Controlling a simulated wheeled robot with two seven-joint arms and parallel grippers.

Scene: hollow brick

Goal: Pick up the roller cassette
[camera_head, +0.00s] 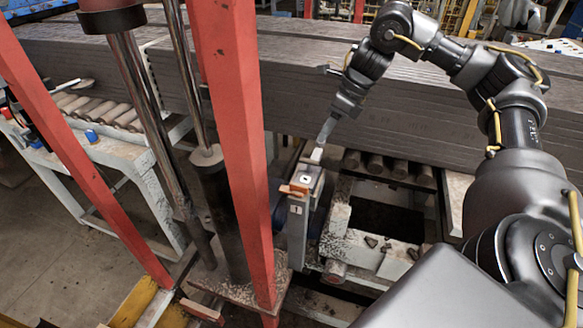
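My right gripper (325,131) reaches in from the upper right and points down. Its fingertips are just above a small pale block (317,154) on top of a grey post (297,215). I cannot tell whether they touch the block, or whether the fingers are open or shut. A grey metal piece with a dark round spot (305,178) and an orange-brown piece (293,190) sit at the post's top. I cannot tell for sure which of these parts is the roller cassette. My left gripper is not in view.
A red upright beam (235,130) and a dark cylinder (218,210) stand left of the post. Long grey stacked slabs (450,125) run behind. Rollers (375,165) and a pale frame with debris (385,255) lie right of the post. A roller table (125,155) stands at left.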

